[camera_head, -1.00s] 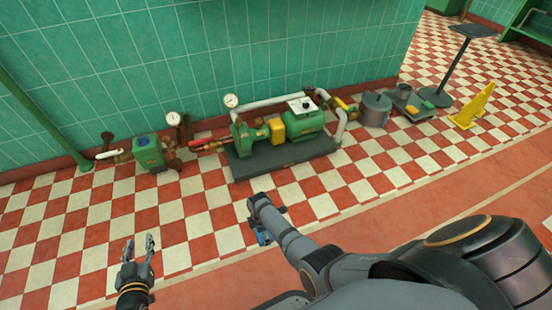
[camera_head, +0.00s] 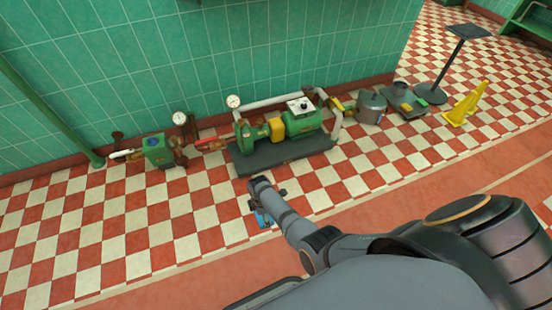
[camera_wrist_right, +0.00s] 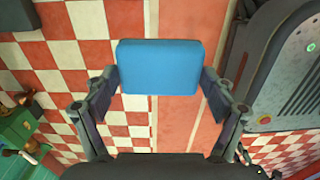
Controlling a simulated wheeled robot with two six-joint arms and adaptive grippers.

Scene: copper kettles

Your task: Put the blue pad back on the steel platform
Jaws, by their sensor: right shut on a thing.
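The blue pad (camera_wrist_right: 160,67) is a flat block with rounded corners, held between the fingertips of my right gripper (camera_wrist_right: 160,84) in the wrist view. In the head view my right gripper (camera_head: 268,207) is over the checkered floor in front of the pump set, and a sliver of blue pad (camera_head: 262,220) shows beside it. My left gripper is out of view. A dark flat-topped stand (camera_head: 468,31) on a post is at the upper right. I cannot tell which is the steel platform.
A green pump set (camera_head: 305,122) stands on a dark base by the tiled wall. A grey pot (camera_head: 372,107), a yellow floor sign (camera_head: 467,104) and a green valve box (camera_head: 157,150) stand on the floor. The floor at the left front is clear.

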